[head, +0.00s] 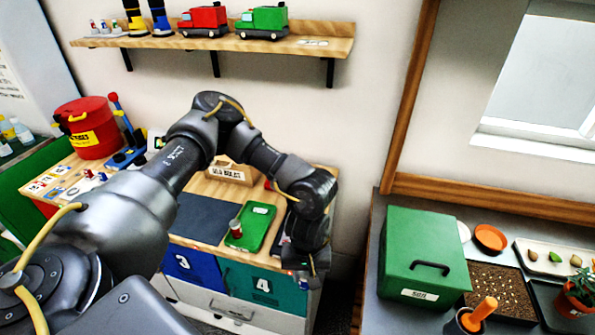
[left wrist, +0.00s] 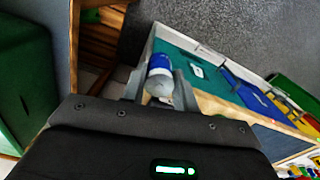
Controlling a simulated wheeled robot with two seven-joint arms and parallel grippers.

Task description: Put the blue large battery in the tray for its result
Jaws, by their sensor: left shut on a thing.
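My left gripper (head: 304,278) is at the right front of the workbench, by the teal drawer's right end. In the left wrist view, the left gripper (left wrist: 160,88) is shut on the blue large battery (left wrist: 159,66), a cylinder with a blue band and a pale end between the fingers. In the head view I cannot make out the battery clearly. A green tray (head: 262,222) lies on the workbench left of the gripper. A red and silver cylinder (head: 236,228) stands at its left side. My right gripper is not in view.
The workbench carries a dark mat (head: 205,218), a labelled wooden box (head: 232,172) and a red bucket (head: 92,128). Blue (head: 190,268) and teal (head: 262,288) drawer fronts are below. A second counter at right holds a green box (head: 422,255). A shelf (head: 215,42) hangs above.

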